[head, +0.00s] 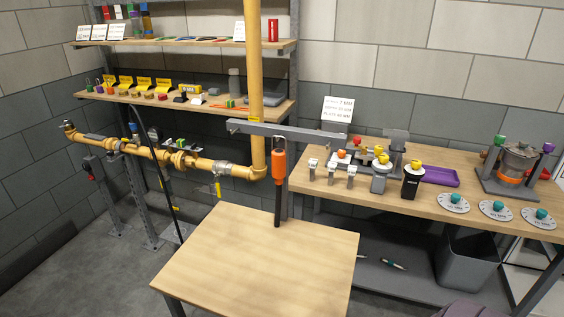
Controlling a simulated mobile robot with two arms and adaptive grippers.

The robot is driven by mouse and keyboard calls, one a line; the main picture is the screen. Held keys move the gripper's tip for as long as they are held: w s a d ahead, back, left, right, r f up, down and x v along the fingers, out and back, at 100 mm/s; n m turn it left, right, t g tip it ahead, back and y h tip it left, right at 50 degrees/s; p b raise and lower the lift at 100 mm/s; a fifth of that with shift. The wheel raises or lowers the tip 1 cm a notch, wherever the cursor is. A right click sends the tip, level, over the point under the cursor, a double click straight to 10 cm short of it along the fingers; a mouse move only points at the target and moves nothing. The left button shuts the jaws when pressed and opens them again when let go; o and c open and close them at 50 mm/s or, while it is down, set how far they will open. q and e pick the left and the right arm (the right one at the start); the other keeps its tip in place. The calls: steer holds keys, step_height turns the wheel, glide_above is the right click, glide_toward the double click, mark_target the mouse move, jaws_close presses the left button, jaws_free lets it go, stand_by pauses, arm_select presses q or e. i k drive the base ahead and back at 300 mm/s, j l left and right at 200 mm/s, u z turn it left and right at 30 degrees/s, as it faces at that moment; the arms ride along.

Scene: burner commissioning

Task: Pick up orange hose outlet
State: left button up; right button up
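An orange cylinder with a black lower tube, which looks like the orange hose outlet (279,166), is upright behind the small wooden table (255,262). Its top is close under a grey horizontal bar (290,134). Its black lower end reaches down to about the table's far edge in the picture; I cannot tell if it touches the table. Neither of my grippers is in view.
A yellow gas pipe (201,164) with valves runs along the left and turns up beside the bar. A workbench (430,206) at the right holds knobs, dials, fittings and a pot. A grey bin (467,262) stands below. The small table's top is bare.

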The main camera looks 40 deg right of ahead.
mark_target(278, 156)
steer(key=i+j+z, duration=0.1)
steer(key=z, duration=0.3)
steer(key=i+j+z, duration=0.1)
steer(key=z, duration=0.35)
steer(key=j+z, duration=0.15)
steer(key=z, duration=0.25)
